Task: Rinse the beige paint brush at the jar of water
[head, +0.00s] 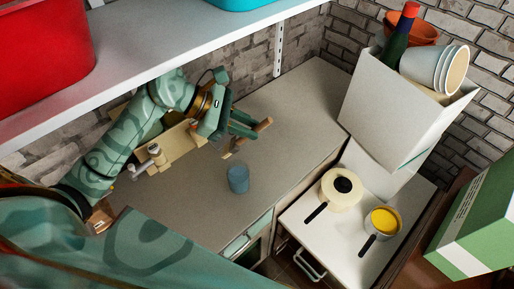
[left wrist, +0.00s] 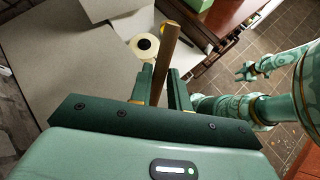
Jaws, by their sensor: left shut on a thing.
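My left gripper (head: 240,131) is shut on the paint brush (head: 253,135), a thin brown-beige stick held slanting above the counter. The jar (head: 238,179), a small blue-grey cup, stands upright on the counter below the gripper and apart from the brush. I cannot make out the water in it. My right gripper (left wrist: 246,71) shows small in the left wrist view, with its fingers apart and nothing between them.
The grey counter (head: 180,205) is clear around the jar. A white shelf (head: 190,60) with a red bin (head: 45,55) hangs above my left arm.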

